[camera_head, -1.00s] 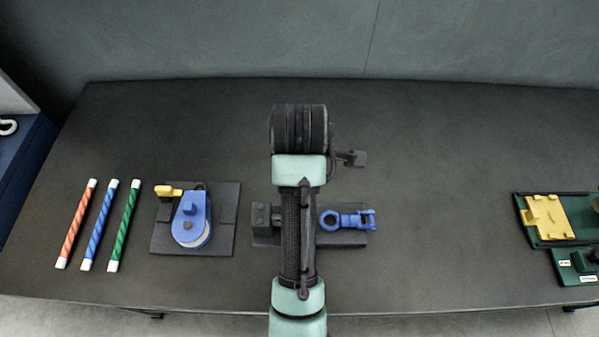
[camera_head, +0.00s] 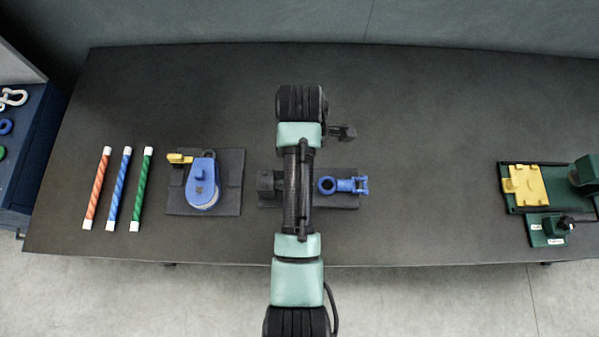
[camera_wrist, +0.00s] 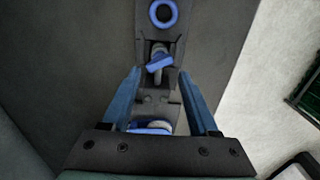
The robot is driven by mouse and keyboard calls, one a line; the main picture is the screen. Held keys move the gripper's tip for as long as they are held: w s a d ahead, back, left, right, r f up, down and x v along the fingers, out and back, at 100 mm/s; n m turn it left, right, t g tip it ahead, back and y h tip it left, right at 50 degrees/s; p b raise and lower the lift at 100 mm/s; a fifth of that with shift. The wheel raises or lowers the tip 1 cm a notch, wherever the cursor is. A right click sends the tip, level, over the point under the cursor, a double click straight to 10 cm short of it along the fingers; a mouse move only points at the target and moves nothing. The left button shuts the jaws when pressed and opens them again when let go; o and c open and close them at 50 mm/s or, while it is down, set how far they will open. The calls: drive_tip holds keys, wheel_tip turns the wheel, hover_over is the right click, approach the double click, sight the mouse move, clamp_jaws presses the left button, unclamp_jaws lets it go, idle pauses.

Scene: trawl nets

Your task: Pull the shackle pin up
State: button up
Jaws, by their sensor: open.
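A dark grey shackle with a small blue bar on top, likely the pin's handle (camera_wrist: 160,63), shows in the wrist view on a black fixture (camera_wrist: 172,82). My gripper (camera_wrist: 161,76) is open and empty. Its two blue fingers point toward the fixture, with the blue bar just beyond and between their tips in the picture; the height gap is unclear. A blue ring (camera_wrist: 163,14) lies farther along. In the head view, the blue ring-ended piece (camera_head: 343,185) shows right of my arm, on the fixture base (camera_head: 345,203). My arm hides my gripper and the pin there.
A blue pulley block (camera_head: 201,183) with a yellow tab sits on a black plate to the left. Several striped rods (camera_head: 121,188) lie further left. A green tray (camera_head: 517,206) with a yellow part is at the right. The table's back is clear.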

wheel_tip(320, 180, down, 6)
drive_tip(key=shift+f, duration=0.1)
idle(0.4)
clamp_jaws()
drive_tip(key=shift+p, duration=0.3)
